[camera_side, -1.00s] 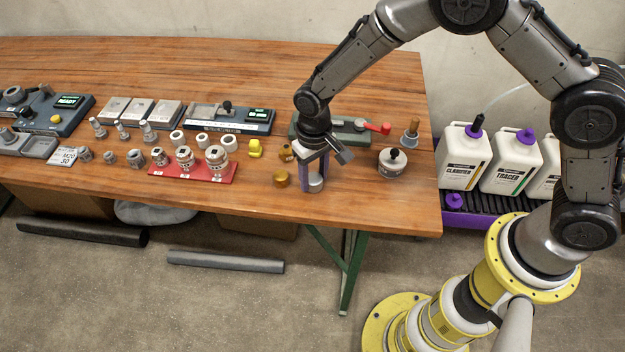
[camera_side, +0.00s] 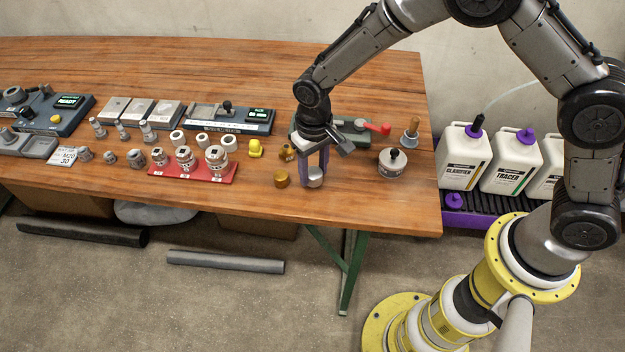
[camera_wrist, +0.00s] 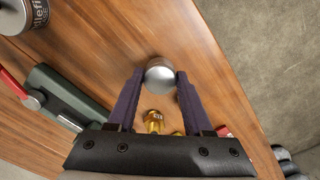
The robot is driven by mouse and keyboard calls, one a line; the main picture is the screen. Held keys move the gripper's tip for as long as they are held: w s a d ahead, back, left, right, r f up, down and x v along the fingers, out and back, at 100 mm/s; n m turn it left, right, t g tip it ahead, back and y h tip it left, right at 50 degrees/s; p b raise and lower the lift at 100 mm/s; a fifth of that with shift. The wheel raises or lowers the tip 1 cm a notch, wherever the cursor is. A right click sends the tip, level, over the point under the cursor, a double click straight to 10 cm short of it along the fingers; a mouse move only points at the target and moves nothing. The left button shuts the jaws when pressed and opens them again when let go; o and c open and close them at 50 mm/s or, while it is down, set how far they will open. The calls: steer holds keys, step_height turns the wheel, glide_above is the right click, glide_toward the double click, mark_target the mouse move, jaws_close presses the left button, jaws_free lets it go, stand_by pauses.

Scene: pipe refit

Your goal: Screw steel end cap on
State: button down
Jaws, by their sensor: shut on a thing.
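The steel end cap (camera_side: 315,178) is a short, silvery round piece at the front right of the table. My gripper (camera_side: 315,174), with purple fingers pointing down, is shut on it. In the wrist view the cap (camera_wrist: 160,77) sits between the two fingertips (camera_wrist: 160,74), its rounded shiny face visible. I cannot tell whether its underside touches the wood. A green fixture (camera_side: 350,129) with a red handle (camera_side: 378,128) stands behind my gripper, partly hidden by it. No threaded pipe end shows at the cap.
A brass cap (camera_side: 281,179) and a brass fitting (camera_side: 287,153) stand close left of my gripper. A red tray (camera_side: 193,172) of fittings lies farther left.

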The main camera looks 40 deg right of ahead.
steer(key=shift+r, duration=0.5)
steer(key=shift+r, duration=0.1)
steer(key=shift+r, duration=1.1)
